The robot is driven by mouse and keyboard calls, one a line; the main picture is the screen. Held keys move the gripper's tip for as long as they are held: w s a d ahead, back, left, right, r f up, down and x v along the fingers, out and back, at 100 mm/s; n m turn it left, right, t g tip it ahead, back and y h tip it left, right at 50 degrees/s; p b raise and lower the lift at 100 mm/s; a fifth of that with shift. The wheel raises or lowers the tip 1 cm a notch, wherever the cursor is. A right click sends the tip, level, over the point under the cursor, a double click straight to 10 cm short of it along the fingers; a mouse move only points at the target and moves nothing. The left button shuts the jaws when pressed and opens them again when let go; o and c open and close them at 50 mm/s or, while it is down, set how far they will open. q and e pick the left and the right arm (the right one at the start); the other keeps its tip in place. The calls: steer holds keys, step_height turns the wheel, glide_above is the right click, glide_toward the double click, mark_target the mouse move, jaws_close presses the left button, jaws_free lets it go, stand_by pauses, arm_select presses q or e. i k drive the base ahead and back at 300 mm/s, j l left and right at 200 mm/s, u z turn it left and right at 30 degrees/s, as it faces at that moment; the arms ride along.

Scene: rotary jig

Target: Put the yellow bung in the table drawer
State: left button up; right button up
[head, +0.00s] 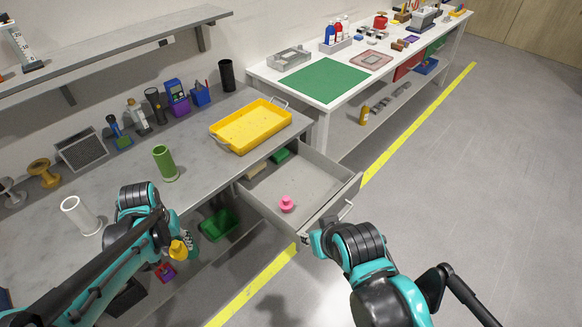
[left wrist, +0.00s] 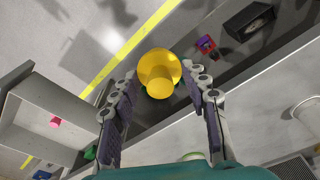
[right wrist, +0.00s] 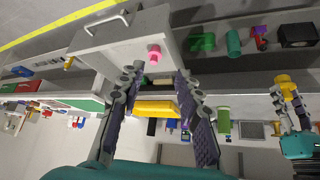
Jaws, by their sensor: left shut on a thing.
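The yellow bung (head: 178,247) is held in my left gripper (head: 184,243), beyond the front edge of the grey bench and left of the drawer. In the left wrist view the yellow bung (left wrist: 158,72) sits between the fingertips. The table drawer (head: 318,177) is pulled open, with a pink bung (head: 287,204) inside, near its front. My right gripper (right wrist: 158,78) is open and empty, with its fingers apart; in the head view it is by the front of the drawer, close to the handle (head: 346,209), and its fingers are mostly hidden.
A green block (head: 280,156) and a beige block (head: 256,171) lie at the back of the drawer. A yellow tray (head: 250,126), a green cup (head: 165,163) and a white cup (head: 80,215) stand on the bench. A green bin (head: 219,226) is on the shelf below.

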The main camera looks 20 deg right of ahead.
mark_target(314, 184)
steer(key=i+l+u, duration=0.1)
steer(key=l, duration=0.4)
steer(key=i+l, duration=0.2)
steer(key=l, duration=0.25)
steer(key=i+l+u, duration=0.15)
steer(key=l, duration=0.35)
steer(key=i+l, duration=0.15)
steer(key=l, duration=0.35)
steer(key=i+l+u, duration=0.15)
steer(key=l, duration=0.35)
steer(key=l+u, duration=0.1)
steer(key=l, duration=0.4)
